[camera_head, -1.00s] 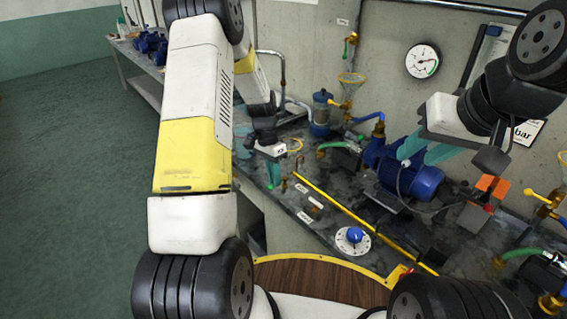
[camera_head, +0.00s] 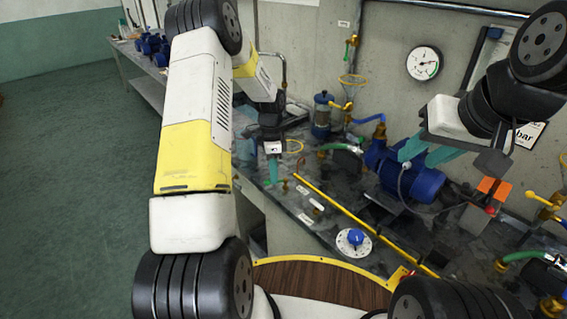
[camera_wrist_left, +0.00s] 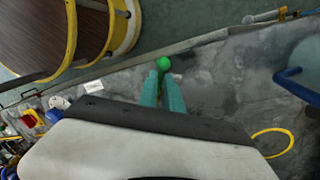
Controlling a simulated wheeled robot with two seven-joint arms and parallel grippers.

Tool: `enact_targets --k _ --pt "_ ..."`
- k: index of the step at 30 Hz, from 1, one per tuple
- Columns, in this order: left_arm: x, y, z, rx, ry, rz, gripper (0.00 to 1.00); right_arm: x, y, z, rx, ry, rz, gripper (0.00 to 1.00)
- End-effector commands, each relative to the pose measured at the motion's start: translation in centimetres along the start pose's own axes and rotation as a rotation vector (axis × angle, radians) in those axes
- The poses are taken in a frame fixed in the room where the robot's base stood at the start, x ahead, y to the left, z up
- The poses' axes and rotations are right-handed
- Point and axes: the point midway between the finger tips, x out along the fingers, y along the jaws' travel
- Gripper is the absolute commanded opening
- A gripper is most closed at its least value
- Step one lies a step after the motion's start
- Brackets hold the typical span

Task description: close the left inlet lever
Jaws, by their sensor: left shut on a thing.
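What the ball belongs to is hidden. My right gripper (camera_head: 420,158) is open and empty above the blue pump motor (camera_head: 415,183).
A yellow bar (camera_head: 345,213) crosses the bench. A blue dial knob (camera_head: 355,237) sits near the front edge. A gauge (camera_head: 423,62) hangs on the wall.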

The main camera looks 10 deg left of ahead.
Motion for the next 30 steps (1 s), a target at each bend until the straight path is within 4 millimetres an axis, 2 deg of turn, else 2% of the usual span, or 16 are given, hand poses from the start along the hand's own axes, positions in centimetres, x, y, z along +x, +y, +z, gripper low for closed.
enact_targets --k 21,30 --pt "-0.6 -2.4 -1.3 0.662 -0.132 -0.004 0.0 0.0 0.0 0.0 0.0 0.0 0.0 0.36" --pt "-0.7 -2.9 -1.9 0.874 -0.175 -0.003 0.0 0.0 0.0 0.0 0.0 0.0 0.0 0.36"
